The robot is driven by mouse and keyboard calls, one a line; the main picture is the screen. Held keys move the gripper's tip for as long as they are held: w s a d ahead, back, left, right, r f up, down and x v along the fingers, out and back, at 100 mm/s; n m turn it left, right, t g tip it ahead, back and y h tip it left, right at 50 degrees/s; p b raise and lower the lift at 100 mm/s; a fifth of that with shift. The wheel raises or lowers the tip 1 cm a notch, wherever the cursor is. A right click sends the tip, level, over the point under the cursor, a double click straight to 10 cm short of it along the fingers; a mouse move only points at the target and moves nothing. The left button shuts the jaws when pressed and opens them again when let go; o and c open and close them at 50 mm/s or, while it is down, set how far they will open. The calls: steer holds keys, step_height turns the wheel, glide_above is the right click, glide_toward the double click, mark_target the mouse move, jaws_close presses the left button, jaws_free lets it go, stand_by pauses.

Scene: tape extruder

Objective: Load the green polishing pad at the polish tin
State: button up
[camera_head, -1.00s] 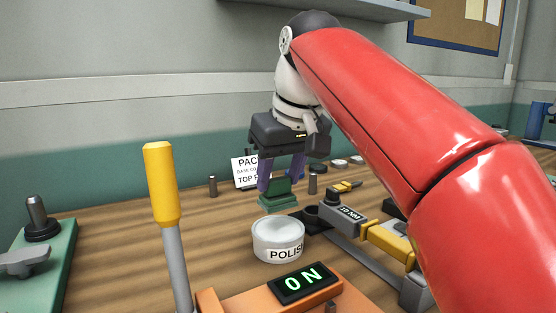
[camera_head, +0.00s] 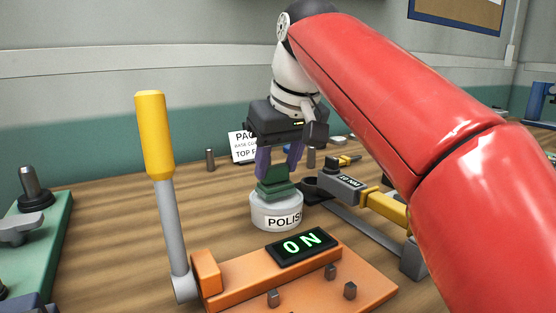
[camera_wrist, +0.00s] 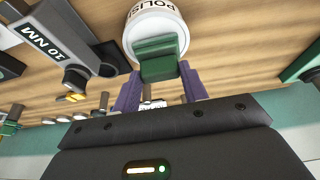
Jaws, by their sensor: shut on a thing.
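The green polishing pad (camera_head: 275,184) is a stepped green block, held between the purple fingers of my gripper (camera_head: 279,164). In the head view it is right above the white polish tin (camera_head: 276,213), overlapping its top; I cannot tell whether they touch. In the wrist view the pad (camera_wrist: 158,58) lies between the fingertips of my gripper (camera_wrist: 158,84) and covers part of the tin's (camera_wrist: 178,27) open top. The tin stands on the wooden bench with its "POLISH" label partly in view.
An orange fixture (camera_head: 245,281) with an "ON" display (camera_head: 302,246) and a yellow-handled lever (camera_head: 155,135) stands in front. A torque wrench marked "10 NM" (camera_head: 341,184) lies right of the tin. A sign card (camera_head: 242,147) stands behind. A green fixture (camera_head: 48,245) is at left.

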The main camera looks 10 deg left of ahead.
steer(key=shift+f, duration=0.65)
stand_by(1.6)
step_height(320, 180, up, 3)
steer(key=shift+f+p, duration=0.2)
steer(key=shift+p, duration=0.9)
steer(key=shift+r+p, duration=0.6)
steer(key=shift+r, duration=1.7)
